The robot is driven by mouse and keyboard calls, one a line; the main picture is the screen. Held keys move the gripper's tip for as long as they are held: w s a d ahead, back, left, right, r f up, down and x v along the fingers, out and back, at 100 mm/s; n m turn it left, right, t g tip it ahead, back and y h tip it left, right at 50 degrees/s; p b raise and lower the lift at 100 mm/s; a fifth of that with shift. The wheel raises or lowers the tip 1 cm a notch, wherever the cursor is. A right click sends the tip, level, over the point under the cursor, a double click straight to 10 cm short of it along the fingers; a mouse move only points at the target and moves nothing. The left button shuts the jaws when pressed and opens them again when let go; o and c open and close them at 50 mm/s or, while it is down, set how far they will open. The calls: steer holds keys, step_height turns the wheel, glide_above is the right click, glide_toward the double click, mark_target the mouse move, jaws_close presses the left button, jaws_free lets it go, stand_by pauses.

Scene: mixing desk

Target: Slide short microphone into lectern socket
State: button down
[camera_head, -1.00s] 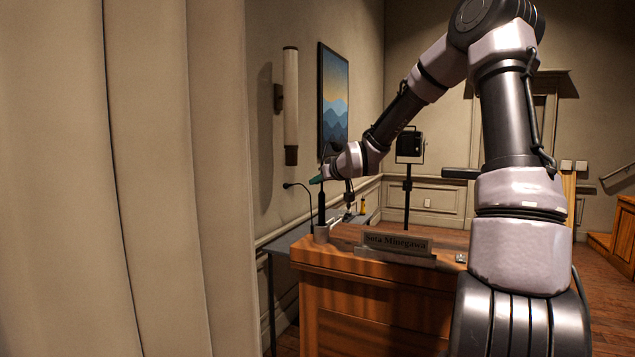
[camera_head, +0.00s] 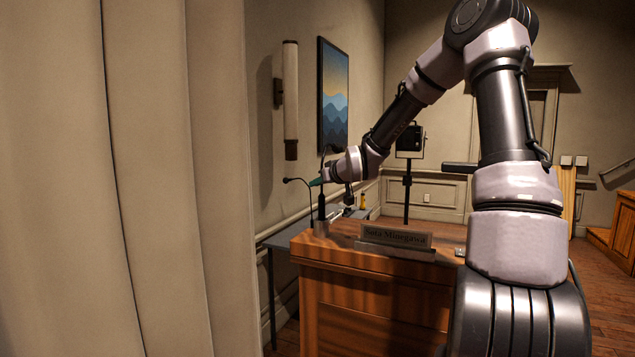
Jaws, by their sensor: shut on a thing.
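A small grey cylindrical socket (camera_head: 321,229) is on the lectern top directly beneath the shaft. The shaft's lower end meets the socket's top in the picture; I cannot tell whether it is inside.
Another thin gooseneck microphone (camera_head: 299,181) stands just left of the gripper. A nameplate (camera_head: 396,238) stands on the lectern's front edge. A grey table (camera_head: 287,240) is behind, with a small yellow item (camera_head: 363,201). A lamp on a stand (camera_head: 407,185) is farther back. A curtain (camera_head: 150,180) fills the left.

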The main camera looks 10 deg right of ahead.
steer(key=shift+f, duration=0.8)
steer(key=c, duration=0.9)
jaws_free()
steer(key=v, duration=1)
steer(key=shift+s+d+r, duration=0.15)
steer(key=shift+s+r, duration=0.05)
steer(key=shift+s, duration=0.1)
